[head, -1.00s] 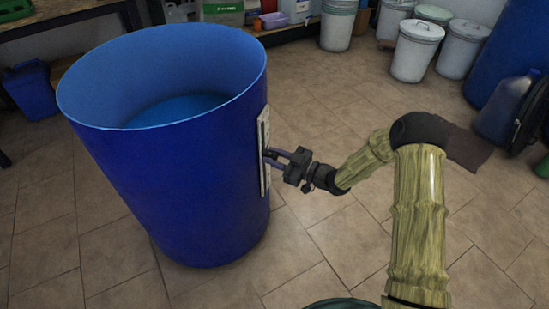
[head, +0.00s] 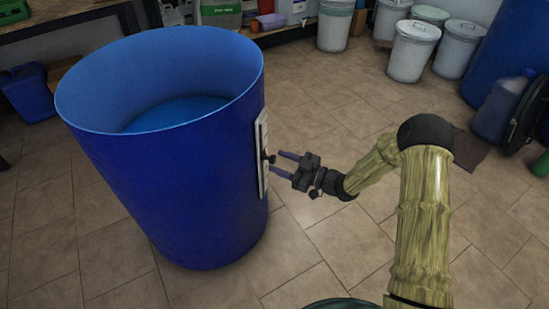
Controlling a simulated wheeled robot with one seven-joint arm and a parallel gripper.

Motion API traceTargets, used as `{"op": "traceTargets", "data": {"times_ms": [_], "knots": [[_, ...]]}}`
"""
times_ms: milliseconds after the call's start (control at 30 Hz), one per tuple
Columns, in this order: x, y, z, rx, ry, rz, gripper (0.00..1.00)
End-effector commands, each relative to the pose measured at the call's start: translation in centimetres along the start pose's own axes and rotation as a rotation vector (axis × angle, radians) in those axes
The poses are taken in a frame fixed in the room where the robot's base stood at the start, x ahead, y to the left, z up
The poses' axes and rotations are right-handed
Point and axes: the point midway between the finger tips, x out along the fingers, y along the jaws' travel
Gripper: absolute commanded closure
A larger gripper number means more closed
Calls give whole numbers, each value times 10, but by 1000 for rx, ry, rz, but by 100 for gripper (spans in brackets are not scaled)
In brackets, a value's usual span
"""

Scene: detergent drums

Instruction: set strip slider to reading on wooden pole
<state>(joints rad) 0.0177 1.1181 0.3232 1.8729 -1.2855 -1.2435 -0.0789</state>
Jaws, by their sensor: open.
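A large open blue drum (head: 165,185) stands on the tiled floor at the left. A narrow white strip (head: 262,135) is fixed upright on its right side, seen nearly edge-on. A small dark slider knob (head: 268,158) sticks out from the strip at about mid-height. Any scale or reading on the strip cannot be made out. No wooden pole is seen by the strip. My gripper (head: 284,164) is to the right of the knob, with its two fingers open and pointing at the strip. The fingertips look just clear of the knob, and the gripper is empty.
Grey lidded bins (head: 412,50) stand at the back right. A blue jug (head: 500,105) is at the right edge. A blue container (head: 28,90) is at the left beside a workbench.

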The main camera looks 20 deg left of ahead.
Motion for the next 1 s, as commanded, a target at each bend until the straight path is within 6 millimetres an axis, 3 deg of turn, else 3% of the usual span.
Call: {"op": "traceTargets", "data": {"times_ms": [600,800,1000], "knots": [[-122,2,-2,0,-1,5,54],[-141,1,0,0,1,3,54],[-142,1,0,0,1,3,54]]}}
